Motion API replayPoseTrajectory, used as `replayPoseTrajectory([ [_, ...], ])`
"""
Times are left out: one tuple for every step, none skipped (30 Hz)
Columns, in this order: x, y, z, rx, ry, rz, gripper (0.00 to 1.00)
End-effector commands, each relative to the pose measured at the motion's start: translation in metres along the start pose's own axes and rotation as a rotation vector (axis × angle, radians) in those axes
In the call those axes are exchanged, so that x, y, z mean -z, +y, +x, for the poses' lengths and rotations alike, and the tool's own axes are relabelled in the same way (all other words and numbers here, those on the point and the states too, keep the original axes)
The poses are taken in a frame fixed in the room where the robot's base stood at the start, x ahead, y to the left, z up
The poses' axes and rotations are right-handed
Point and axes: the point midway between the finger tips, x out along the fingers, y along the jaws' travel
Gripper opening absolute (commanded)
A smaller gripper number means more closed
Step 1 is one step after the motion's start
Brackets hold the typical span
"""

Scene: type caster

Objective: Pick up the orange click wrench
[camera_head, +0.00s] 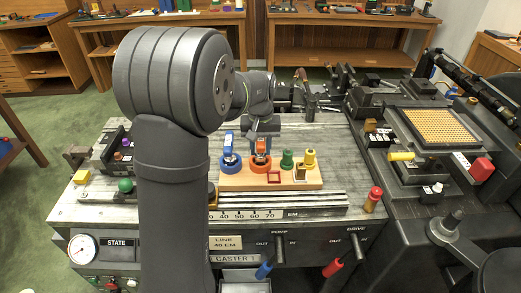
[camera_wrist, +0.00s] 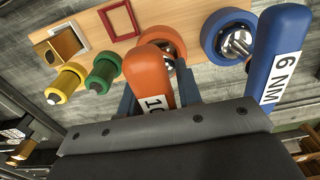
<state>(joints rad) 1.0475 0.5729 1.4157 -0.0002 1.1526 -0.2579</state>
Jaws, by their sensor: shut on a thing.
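The orange click wrench (camera_wrist: 147,68) stands upright at its orange ring holder (camera_wrist: 176,40) on the wooden board (camera_head: 234,182). Its label is partly hidden by my gripper; "10" shows. My gripper (camera_wrist: 157,92) is shut on the orange handle, one finger on each side. In the head view the orange wrench (camera_head: 262,147) is under my wrist, above its ring. I cannot tell whether its lower end is clear of the ring. A blue wrench marked 6 NM (camera_wrist: 280,52) stands beside it at a blue ring (camera_wrist: 226,35).
Green (camera_head: 287,160) and yellow (camera_head: 309,158) spools and a red square frame (camera_head: 274,177) share the board. A metal rail (camera_head: 300,200) runs in front. A perforated tray (camera_head: 434,125) and machine parts stand to the right.

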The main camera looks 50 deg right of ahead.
Motion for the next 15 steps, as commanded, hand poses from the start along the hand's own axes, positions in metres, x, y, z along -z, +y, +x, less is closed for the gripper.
replayPoseTrajectory([
  [0.001, 0.0, -0.008, -0.001, 0.004, 0.0, 0.04],
  [0.001, 0.0, -0.013, -0.001, 0.003, 0.0, 0.04],
  [0.001, 0.0, -0.02, -0.001, 0.004, 0.0, 0.04],
  [0.001, 0.0, -0.026, -0.001, 0.005, 0.0, 0.04],
  [-0.002, 0.003, -0.031, -0.001, 0.004, 0.002, 0.04],
  [-0.009, 0.01, -0.035, -0.001, 0.003, 0.004, 0.04],
  [-0.014, 0.016, -0.038, -0.001, 0.003, 0.006, 0.04],
  [-0.019, 0.02, -0.042, -0.001, 0.003, 0.005, 0.04],
  [-0.025, 0.027, -0.048, -0.001, 0.003, 0.006, 0.04],
  [-0.03, 0.033, -0.053, -0.001, 0.004, 0.006, 0.04],
  [-0.035, 0.037, -0.057, -0.001, 0.004, 0.005, 0.04],
  [-0.042, 0.044, -0.062, -0.001, 0.004, 0.006, 0.04],
  [-0.046, 0.049, -0.066, -0.001, 0.003, 0.005, 0.04],
  [-0.051, 0.053, -0.069, -0.001, 0.002, 0.006, 0.04],
  [-0.056, 0.059, -0.074, -0.001, 0.002, 0.004, 0.04],
])
